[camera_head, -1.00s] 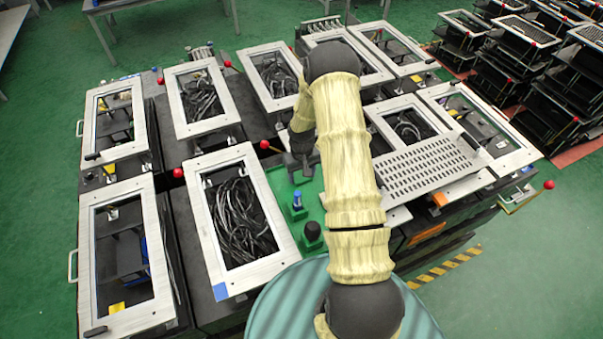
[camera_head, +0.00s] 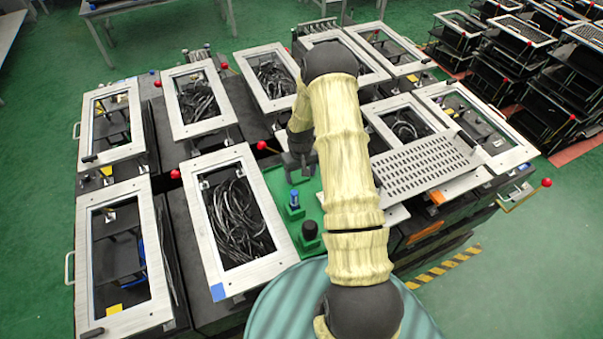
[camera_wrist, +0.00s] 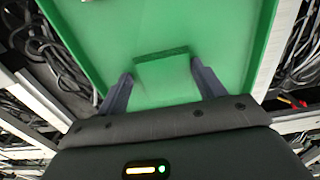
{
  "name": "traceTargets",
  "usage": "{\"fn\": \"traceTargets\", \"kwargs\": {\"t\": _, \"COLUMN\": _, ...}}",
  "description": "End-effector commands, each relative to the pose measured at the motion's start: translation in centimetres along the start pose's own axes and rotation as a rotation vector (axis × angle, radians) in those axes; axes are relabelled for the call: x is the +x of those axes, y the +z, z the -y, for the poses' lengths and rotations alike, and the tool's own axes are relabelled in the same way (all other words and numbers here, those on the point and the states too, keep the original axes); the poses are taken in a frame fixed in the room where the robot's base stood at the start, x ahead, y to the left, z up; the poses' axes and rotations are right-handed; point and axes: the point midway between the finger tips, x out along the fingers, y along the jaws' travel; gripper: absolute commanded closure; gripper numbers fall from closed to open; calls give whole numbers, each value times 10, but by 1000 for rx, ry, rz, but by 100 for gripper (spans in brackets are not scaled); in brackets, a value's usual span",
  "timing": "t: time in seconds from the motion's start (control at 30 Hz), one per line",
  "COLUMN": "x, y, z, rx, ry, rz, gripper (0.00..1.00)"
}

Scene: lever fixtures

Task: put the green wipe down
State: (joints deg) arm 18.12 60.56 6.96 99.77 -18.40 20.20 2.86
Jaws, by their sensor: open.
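The green wipe (camera_wrist: 165,75) shows in the wrist view as a small green block with a darker, rough-looking far edge. It lies between the two spread fingers of my gripper (camera_wrist: 160,71), over the green tray (camera_wrist: 222,20). Gaps show beside the wipe, and the gripper is open. Whether the wipe rests flat on the tray is hard to tell. In the head view, my gripper (camera_head: 299,177) points down over the far part of the tray (camera_head: 277,180); the wipe cannot be made out there.
A blue-topped item (camera_head: 294,201) and a black knob-like item (camera_head: 310,231) stand on the tray nearer to me. A framed box of black cables (camera_head: 238,220) is left of the tray, and a perforated metal plate (camera_head: 428,165) is to its right. Red-knobbed levers (camera_head: 262,145) stick up nearby.

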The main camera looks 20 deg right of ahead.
Motion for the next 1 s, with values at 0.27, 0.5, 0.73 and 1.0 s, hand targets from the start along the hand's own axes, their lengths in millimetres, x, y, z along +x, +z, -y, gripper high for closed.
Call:
{"fn": "traceTargets", "kwargs": {"t": 0.27, "x": 6, "y": 8, "z": 9, "rx": -6, "ry": -14, "rz": 24, "gripper": 21}}
{"fn": "traceTargets", "kwargs": {"t": 0.5, "x": -16, "y": 6, "z": 6, "rx": -5, "ry": -10, "rz": 18, "gripper": 21}}
{"fn": "traceTargets", "kwargs": {"t": 0.73, "x": -52, "y": 4, "z": 4, "rx": -4, "ry": -7, "rz": 14, "gripper": 21}}
{"fn": "traceTargets", "kwargs": {"t": 1.0, "x": -95, "y": 3, "z": 3, "rx": -4, "ry": -6, "rz": 11, "gripper": 21}}
